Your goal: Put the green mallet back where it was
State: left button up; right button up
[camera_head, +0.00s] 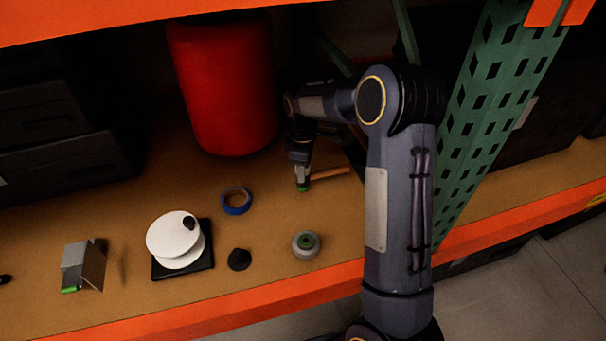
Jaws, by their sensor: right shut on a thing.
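The green mallet shows as a green head (303,189) with a tan wooden handle (331,173) stretching to the right. My right gripper (302,175) points down and is shut on the mallet, at or close to the shelf board. The gripper covers part of the mallet, and I cannot tell whether the mallet touches the board. My left gripper is not in view.
A red cylinder (225,85) stands behind. A blue tape ring (236,201), a grey round item with a green centre (306,244), a black knob (239,259), a white disc device (172,233) and a grey block (83,264) are nearby. A green perforated post (490,95) stands right.

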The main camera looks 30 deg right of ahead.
aim_at(305, 186)
jog(key=shift+f, duration=1.6)
jog(key=shift+f, duration=0.2)
jog(key=o, duration=1.2)
